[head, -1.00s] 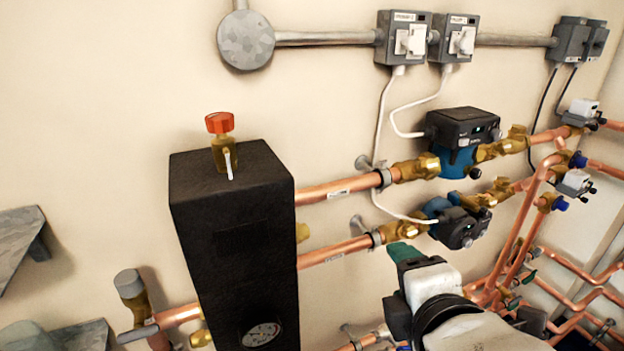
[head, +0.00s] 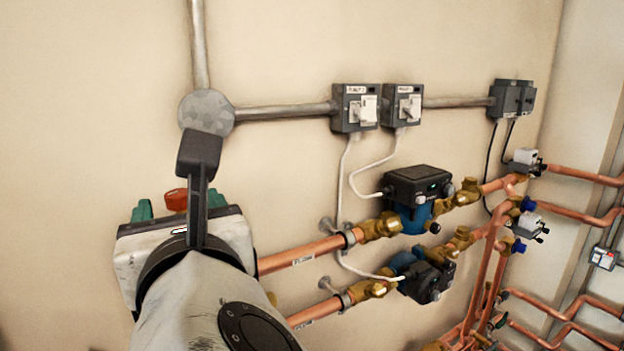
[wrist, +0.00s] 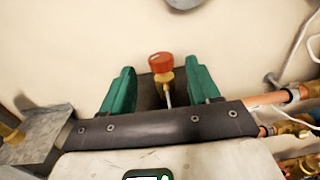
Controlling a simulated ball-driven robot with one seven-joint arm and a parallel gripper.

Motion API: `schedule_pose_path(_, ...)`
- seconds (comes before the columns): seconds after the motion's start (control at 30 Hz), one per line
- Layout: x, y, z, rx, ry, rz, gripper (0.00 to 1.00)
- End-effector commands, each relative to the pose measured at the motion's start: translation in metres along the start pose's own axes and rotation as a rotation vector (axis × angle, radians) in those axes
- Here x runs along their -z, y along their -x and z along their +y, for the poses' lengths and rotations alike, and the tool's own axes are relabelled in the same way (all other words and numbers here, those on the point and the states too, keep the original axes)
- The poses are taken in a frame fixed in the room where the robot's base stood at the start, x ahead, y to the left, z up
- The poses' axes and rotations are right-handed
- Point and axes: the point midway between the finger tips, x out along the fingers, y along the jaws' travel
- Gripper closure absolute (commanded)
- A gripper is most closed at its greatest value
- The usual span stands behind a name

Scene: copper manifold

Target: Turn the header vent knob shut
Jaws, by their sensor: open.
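In the head view the red knob (head: 176,200) shows between the green fingertips of my gripper (head: 175,206).
Copper pipes (head: 300,255) with brass valves and two blue-black pumps (head: 416,198) run to the right. Grey switch boxes (head: 355,108) and a conduit are on the wall above. A grey metal bracket (wrist: 40,135) is at lower left in the wrist view.

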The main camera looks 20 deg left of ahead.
Motion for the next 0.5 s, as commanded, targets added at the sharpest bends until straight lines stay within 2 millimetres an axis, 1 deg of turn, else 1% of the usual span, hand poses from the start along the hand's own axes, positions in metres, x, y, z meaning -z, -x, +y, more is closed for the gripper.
schedule_pose_path(0.03,-0.001,-0.011,0.0,0.001,0.0,0.003,0.39)
schedule_pose_path(0.2,-0.001,-0.038,0.0,0.001,-0.001,0.002,0.39)
schedule_pose_path(0.3,0.0,-0.049,0.0,0.001,-0.001,0.002,0.39)
schedule_pose_path(0.5,0.0,-0.06,-0.001,0.0,-0.002,0.0,0.39)
